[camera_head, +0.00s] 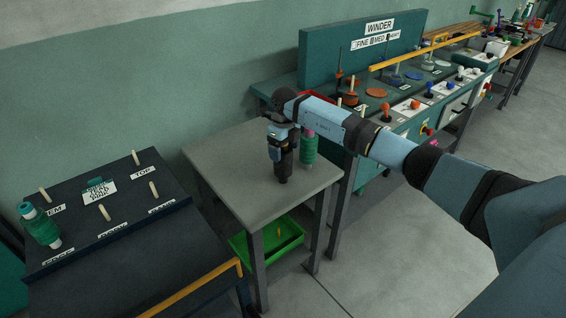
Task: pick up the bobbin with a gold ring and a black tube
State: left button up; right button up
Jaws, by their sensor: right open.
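My right gripper (284,177) points down over the small grey table (240,200). It is open, and its fingertips are close to the tabletop. A green bobbin (309,152) stands upright just to the right of the gripper, partly hidden behind it and my arm, with a pink part near its top. Another green bobbin (40,228) leans on the dark peg board at the left, with a pale tube end and a teal top. I cannot make out a gold ring or a black tube on either bobbin. My left gripper is not in view.
The dark board (110,205) carries several wooden pegs and labels. A green tray (243,250) with a small orange item sits below the table. The winder bench (290,92) with discs and knobs stands behind. The table's left and front are clear.

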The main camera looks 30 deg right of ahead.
jog(key=c, duration=1.3)
jog(key=shift+o, duration=0.2)
jog(key=shift+r, duration=0.15)
